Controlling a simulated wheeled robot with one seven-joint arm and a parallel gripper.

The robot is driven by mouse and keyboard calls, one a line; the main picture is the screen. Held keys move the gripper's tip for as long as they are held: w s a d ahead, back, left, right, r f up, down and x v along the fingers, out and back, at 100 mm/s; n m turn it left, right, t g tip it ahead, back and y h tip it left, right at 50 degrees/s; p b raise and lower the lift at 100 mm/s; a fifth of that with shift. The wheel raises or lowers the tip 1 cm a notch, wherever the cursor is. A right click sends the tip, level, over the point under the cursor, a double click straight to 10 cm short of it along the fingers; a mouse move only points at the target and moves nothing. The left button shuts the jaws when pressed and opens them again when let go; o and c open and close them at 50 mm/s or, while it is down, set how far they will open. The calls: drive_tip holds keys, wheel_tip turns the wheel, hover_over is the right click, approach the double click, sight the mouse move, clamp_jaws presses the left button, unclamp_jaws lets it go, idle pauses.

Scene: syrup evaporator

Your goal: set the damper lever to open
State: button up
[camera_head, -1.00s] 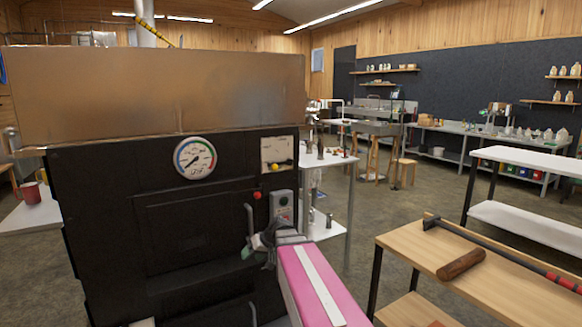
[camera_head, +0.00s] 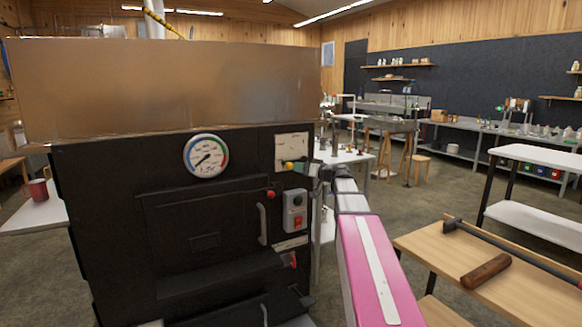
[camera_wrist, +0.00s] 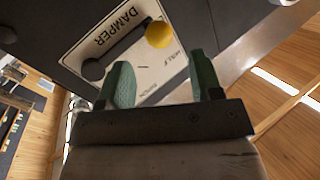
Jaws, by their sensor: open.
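The damper lever's yellow knob (camera_wrist: 158,34) shows in the wrist view on a pale plate (camera_wrist: 150,72) marked DAMPER, near the word HALF. A dark bar and dark round piece lie on the plate beside the knob. In the head view the knob (camera_head: 288,166) is at the lower edge of the plate (camera_head: 292,147), on the upper right of the black evaporator front. My gripper (camera_wrist: 160,62) is open and empty. Its green fingers stand apart, with the knob beyond their tips and roughly between them. In the head view my gripper (camera_head: 316,172) is just right of the knob.
Below the plate are a red knob (camera_head: 270,195), a switch box (camera_head: 295,210) and a door handle (camera_head: 263,224). A round gauge (camera_head: 206,156) is to the left. A wooden table (camera_head: 450,250) with a long-handled tool stands at right.

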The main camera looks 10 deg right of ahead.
sight(290, 165)
drive_tip(key=x, duration=0.6)
drive_tip(key=shift+w+a+f, duration=0.1)
drive_tip(key=shift+w+a, duration=0.15)
clamp_jaws()
